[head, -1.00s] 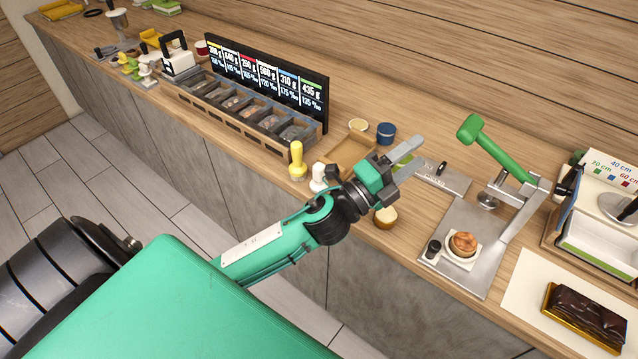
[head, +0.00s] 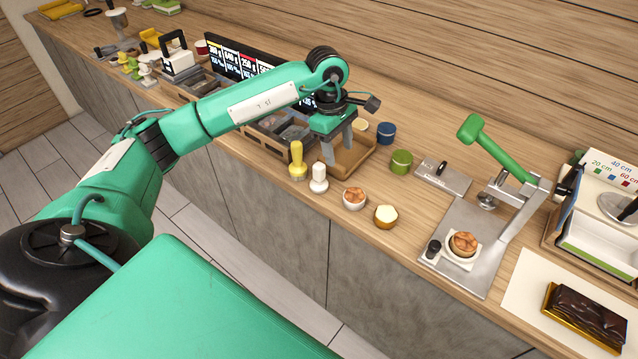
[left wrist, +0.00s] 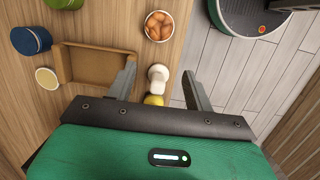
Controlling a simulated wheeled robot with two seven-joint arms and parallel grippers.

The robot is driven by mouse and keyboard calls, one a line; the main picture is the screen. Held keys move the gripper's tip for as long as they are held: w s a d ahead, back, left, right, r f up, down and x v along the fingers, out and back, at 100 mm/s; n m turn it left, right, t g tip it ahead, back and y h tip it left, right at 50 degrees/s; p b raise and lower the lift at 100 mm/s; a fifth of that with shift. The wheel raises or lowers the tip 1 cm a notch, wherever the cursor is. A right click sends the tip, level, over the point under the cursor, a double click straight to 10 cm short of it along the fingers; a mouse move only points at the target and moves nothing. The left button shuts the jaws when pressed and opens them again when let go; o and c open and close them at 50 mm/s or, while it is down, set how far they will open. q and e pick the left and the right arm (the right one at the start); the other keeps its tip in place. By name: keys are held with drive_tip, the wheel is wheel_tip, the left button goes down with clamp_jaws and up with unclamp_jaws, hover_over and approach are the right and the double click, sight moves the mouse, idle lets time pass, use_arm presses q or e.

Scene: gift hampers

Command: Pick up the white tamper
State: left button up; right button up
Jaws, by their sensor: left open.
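The white tamper (head: 319,178) stands upright on the wooden counter near its front edge, just right of a yellow tamper (head: 297,160). In the left wrist view the white tamper (left wrist: 158,76) shows between the fingers, with the yellow one (left wrist: 153,100) partly hidden by the gripper body. My left gripper (head: 338,150) is open, points down and is empty. It is above the counter, behind and slightly right of the white tamper in the head view, apart from it. In the left wrist view the fingers (left wrist: 160,82) are spread wide. My right gripper is not in view.
A wooden tray (head: 360,160) lies behind the tamper. Two small bowls (head: 354,198) (head: 386,216) stand to its right along the front edge. A blue tub (head: 386,132) and a green tub (head: 401,162) stand farther back. A press (head: 470,235) is at right.

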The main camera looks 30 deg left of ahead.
use_arm(q)
drive_tip(key=y, duration=0.2)
approach(319, 173)
drive_tip(key=w+r, duration=0.1)
drive_tip(key=w, duration=0.1)
drive_tip(key=shift+s+a, duration=0.15)
drive_tip(key=shift+a, duration=0.05)
wheel_tip(319, 173, down, 8)
drive_tip(key=p, duration=0.2)
drive_tip(key=shift+r+p, duration=0.1)
drive_tip(key=shift+p, duration=0.2)
drive_tip(key=shift+a+f+p, duration=0.1)
drive_tip(key=shift+f+p, duration=0.35)
drive_tip(key=f+p, duration=0.2)
drive_tip(key=f, duration=0.2)
drive_tip(key=shift+a, duration=0.2)
drive_tip(key=shift+f, duration=0.3)
clamp_jaws()
drive_tip(key=shift+r, duration=0.15)
